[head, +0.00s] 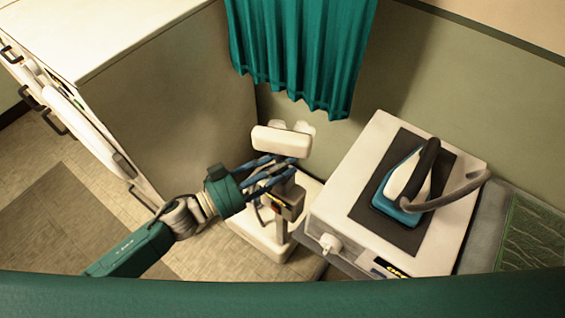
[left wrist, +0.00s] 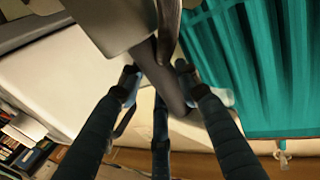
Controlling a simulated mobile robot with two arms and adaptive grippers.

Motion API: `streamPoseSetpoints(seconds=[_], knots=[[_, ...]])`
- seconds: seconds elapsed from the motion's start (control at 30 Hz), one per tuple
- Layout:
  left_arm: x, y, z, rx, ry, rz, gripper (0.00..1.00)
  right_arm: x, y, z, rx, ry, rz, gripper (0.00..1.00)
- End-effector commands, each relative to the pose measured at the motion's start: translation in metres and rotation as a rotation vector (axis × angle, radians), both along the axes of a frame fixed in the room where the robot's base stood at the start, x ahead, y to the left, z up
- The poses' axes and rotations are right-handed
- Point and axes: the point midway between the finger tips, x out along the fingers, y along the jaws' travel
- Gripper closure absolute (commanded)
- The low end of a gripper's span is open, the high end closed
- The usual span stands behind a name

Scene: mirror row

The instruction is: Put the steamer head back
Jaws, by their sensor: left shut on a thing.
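The steamer head (head: 282,141) is a cream block in the head view, just above and beyond my left gripper's fingertips. My left gripper (head: 281,168) reaches in from the left and is shut on it. In the left wrist view, a dark handle (left wrist: 168,88) lies between the fingers of the gripper (left wrist: 158,78). The steamer stand (head: 270,238) has a pale base and a short post (head: 287,207) below the gripper. Pale rounded pieces (head: 305,128) show just behind the head; I cannot tell whether the head touches them. My right gripper is not in view.
A teal curtain (head: 300,50) hangs close behind the steamer head. A pale cabinet (head: 180,100) stands to the left. On the right, a blue iron (head: 402,190) rests on a dark pad on a white box (head: 340,205). Floor shows at the lower left.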

Motion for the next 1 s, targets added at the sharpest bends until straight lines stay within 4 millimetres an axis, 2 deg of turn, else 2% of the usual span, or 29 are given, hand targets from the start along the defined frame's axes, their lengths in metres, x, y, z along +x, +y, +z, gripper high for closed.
streamPoseSetpoints(seconds=[0.13, 0.17, 0.23, 0.27, 0.63, 0.77, 1.0], knots=[[0.000, 0.000, -0.003, -0.002, -0.001, -0.001, 1.00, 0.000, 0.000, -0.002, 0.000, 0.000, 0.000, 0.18], [0.000, 0.000, -0.004, 0.001, 0.001, 0.000, 0.65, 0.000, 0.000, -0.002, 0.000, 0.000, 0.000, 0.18], [0.000, 0.000, -0.003, 0.001, 0.001, 0.000, 0.51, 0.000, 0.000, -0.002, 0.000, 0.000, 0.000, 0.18], [0.000, 0.000, -0.003, 0.001, 0.001, 0.000, 0.48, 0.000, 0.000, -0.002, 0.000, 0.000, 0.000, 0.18], [-0.002, 0.002, 0.000, 0.001, 0.002, 0.000, 0.48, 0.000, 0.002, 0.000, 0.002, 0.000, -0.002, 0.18], [-0.012, 0.019, -0.003, 0.002, 0.004, 0.000, 0.48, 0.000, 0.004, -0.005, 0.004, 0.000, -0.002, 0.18], [-0.040, 0.064, -0.004, 0.004, 0.005, 0.000, 0.48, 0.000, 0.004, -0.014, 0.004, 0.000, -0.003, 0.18]])
